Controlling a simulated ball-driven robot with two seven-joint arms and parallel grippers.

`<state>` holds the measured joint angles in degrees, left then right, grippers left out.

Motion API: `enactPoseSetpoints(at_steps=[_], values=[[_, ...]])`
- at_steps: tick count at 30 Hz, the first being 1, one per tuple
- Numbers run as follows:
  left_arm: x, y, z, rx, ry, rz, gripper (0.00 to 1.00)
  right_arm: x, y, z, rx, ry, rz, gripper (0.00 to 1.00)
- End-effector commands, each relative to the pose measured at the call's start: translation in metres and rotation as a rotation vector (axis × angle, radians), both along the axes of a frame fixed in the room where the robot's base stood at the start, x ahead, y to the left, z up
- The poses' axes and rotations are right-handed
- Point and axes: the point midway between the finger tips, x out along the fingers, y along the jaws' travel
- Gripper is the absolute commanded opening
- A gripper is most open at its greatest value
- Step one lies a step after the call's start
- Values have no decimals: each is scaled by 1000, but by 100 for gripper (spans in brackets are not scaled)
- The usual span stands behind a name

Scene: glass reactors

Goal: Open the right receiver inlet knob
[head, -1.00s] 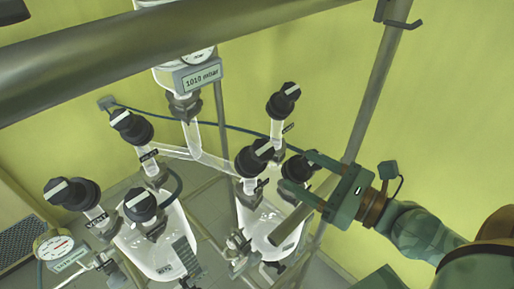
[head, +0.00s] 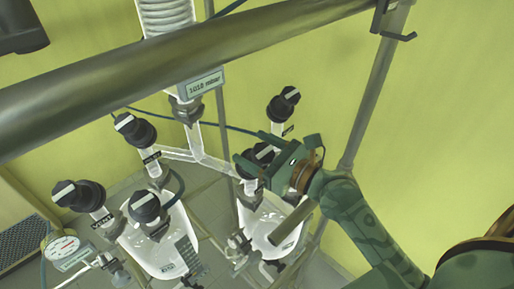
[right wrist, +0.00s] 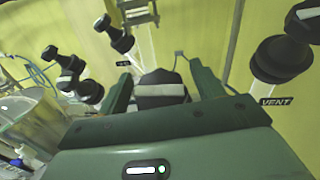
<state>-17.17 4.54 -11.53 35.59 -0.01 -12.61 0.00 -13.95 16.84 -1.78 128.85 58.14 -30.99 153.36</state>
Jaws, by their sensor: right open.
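The right receiver (head: 262,219) is a clear glass vessel right of centre in the head view. A black knob with a pale stripe (head: 263,152), which seems to be its inlet knob, is partly hidden by my right gripper (head: 252,150). In the right wrist view this knob (right wrist: 160,92) sits between the two green fingers of my open right gripper (right wrist: 158,80). I cannot tell whether a finger touches it. Another black knob (head: 284,103) stands behind; in the wrist view a large black knob (right wrist: 282,58) is beside a VENT label (right wrist: 276,101).
The left receiver (head: 160,240) stands to the left with several black knobs (head: 78,195). A pressure display (head: 205,85) hangs above the glass tubes. A thick metal bar (head: 150,75) crosses the top. Open wall space (head: 450,120) lies at the right.

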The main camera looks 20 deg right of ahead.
Motion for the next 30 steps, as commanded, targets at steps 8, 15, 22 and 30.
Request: enactPoseSetpoints(at_steps=[8, 15, 22, 30], values=[[0, 0, 0, 0, 1, 1, 36, 0, 0, 0, 0, 0, 0, 22], [0, 0, -1, 0, 1, 1, 36, 0, -1, 0, -13, -4, 16, 22], [-1, 1, -6, 0, 2, 2, 36, -1, 0, -2, -64, -19, 102, 22], [-1, 1, -32, 1, 3, 2, 36, -2, 2, -6, -174, -58, 298, 22]])
